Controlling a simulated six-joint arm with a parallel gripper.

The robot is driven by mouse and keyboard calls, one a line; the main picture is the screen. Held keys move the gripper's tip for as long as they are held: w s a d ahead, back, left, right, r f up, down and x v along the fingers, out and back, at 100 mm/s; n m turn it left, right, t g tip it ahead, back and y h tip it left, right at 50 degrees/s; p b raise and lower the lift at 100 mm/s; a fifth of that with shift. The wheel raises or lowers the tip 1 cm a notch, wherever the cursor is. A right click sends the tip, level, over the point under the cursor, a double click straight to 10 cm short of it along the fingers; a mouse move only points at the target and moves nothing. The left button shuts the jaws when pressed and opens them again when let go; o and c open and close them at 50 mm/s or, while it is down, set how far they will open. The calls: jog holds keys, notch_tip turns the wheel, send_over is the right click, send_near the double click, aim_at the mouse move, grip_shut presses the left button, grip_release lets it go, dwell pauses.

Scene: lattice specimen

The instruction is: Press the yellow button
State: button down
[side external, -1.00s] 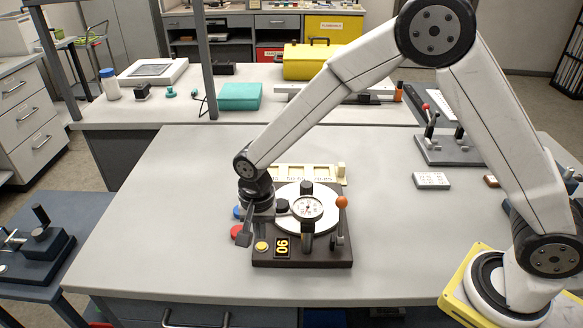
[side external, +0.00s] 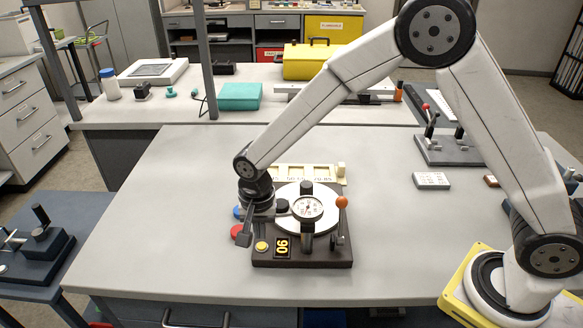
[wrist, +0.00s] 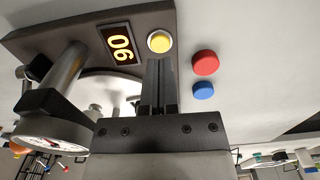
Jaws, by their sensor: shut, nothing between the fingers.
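The yellow button (side external: 262,246) sits on the front left corner of a dark instrument base (side external: 318,258). It also shows in the wrist view (wrist: 159,41), just beyond my fingertips. My gripper (side external: 243,238) is shut and empty, pointing down at the left edge of the base. In the wrist view my closed fingers (wrist: 158,62) end beside the button's near edge; I cannot tell whether they touch it. The base carries a display reading 06 (side external: 282,247), a round dial gauge (side external: 307,208) over a white disc, and a lever with an orange knob (side external: 342,202).
A red disc (wrist: 205,62) and a blue disc (wrist: 204,90) lie on the table left of the base. A tray of labelled slots (side external: 310,172) stands behind it. A lever stand (side external: 450,150) and small block (side external: 431,180) are at right. The table's left front is clear.

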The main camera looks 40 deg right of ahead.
jog(key=shift+f, duration=1.45)
jog(key=shift+r, duration=2.5)
jog(key=c, duration=1.3)
grip_release()
